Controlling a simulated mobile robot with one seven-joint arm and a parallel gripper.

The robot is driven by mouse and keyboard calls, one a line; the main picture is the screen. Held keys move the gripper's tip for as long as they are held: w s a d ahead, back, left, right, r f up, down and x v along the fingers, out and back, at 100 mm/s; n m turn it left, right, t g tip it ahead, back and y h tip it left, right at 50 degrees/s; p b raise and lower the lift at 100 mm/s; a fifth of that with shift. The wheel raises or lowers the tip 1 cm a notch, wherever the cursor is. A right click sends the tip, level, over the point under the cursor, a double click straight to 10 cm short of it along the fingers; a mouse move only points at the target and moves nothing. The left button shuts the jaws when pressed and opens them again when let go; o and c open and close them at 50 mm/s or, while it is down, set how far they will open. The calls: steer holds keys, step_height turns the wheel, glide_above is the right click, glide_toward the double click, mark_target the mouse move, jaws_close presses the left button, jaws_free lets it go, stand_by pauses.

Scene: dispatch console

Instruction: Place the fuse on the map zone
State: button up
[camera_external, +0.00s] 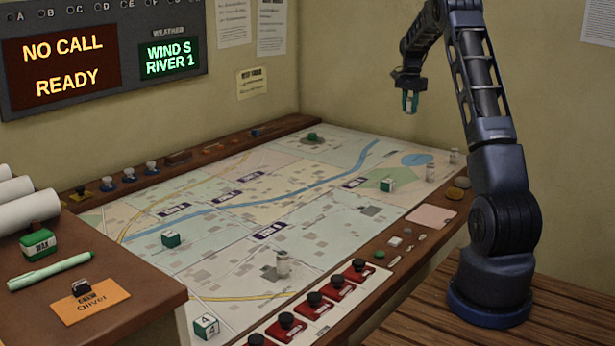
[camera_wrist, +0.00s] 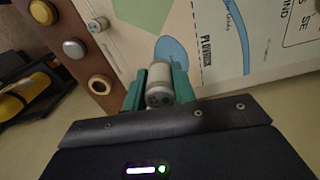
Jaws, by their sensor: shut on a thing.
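My gripper (camera_external: 410,102) is raised in the air above the far right part of the map table, in front of the back wall. Its teal fingers are shut on the fuse, a short pale grey cylinder with a dark end (camera_wrist: 159,82) in the wrist view. In the external view the fuse is too small to make out clearly. The map (camera_external: 330,214) lies flat on the table, with a blue river and a blue lake. Several dark purple zone labels are printed on it, such as one near the middle (camera_external: 269,231) and one to the right (camera_external: 355,183).
Green-and-white blocks stand at left (camera_external: 171,239) and right (camera_external: 388,185). Red switches (camera_external: 334,285) line the near edge. A wooden desk (camera_external: 135,305) borders the left. Much of the map's middle is clear.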

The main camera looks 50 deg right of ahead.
steer(key=w+a+n, duration=0.3)
steer(key=w+a, duration=1.1)
steer(key=a, duration=0.5)
steer(key=w+a+n, duration=0.4)
steer(key=w+a, duration=1)
steer(key=a, duration=0.4)
steer(key=w+a+n, duration=0.2)
steer(key=w+a, duration=0.1)
steer(key=a, duration=1.1)
steer(key=w+a+n, duration=0.2)
steer(key=a, duration=1.3)
steer(key=s+a+n, duration=0.2)
steer(key=s+a, duration=0.2)
steer(key=a, duration=1.1)
steer(key=s+a+n, duration=0.2)
steer(key=s+a, duration=0.2)
steer(key=a, duration=1.1)
steer(key=s+a+n, duration=0.2)
steer(key=s+a, duration=0.2)
steer(key=a, duration=1.1)
steer(key=f, duration=1.9)
steer(key=shift+w+d+f, duration=0.2)
steer(key=shift+f, duration=0.2)
steer(key=shift+f, duration=0.15)
